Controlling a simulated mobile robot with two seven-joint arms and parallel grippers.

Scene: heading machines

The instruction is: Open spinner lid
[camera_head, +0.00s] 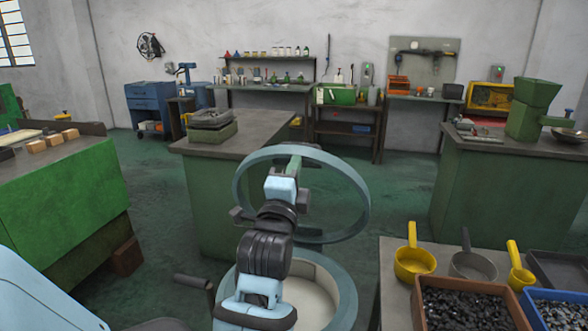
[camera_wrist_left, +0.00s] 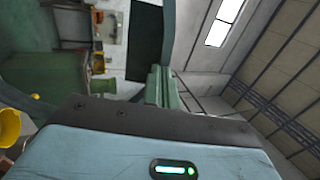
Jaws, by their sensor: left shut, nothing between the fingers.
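The spinner lid (camera_head: 361,187) is a blue-grey ring with a see-through middle. It stands raised and steeply tilted above the round spinner body (camera_head: 345,301), whose pale inside shows below in the head view. My left gripper (camera_head: 293,164) is shut and empty, with its fingers pointing up in front of the lid near its top rim. Whether they touch the lid I cannot tell. The left wrist view shows the shut fingers (camera_wrist_left: 159,88) beside a curved blue-grey band. My left arm hides part of the spinner's left side. My right gripper is not in view.
A small table at the right holds yellow scoops (camera_head: 414,262), a grey scoop (camera_head: 473,264) and a brown bin of dark pieces (camera_head: 470,291). A green cabinet (camera_head: 218,185) stands behind the spinner. A green bench (camera_head: 62,193) is at the left. Floor shows between them.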

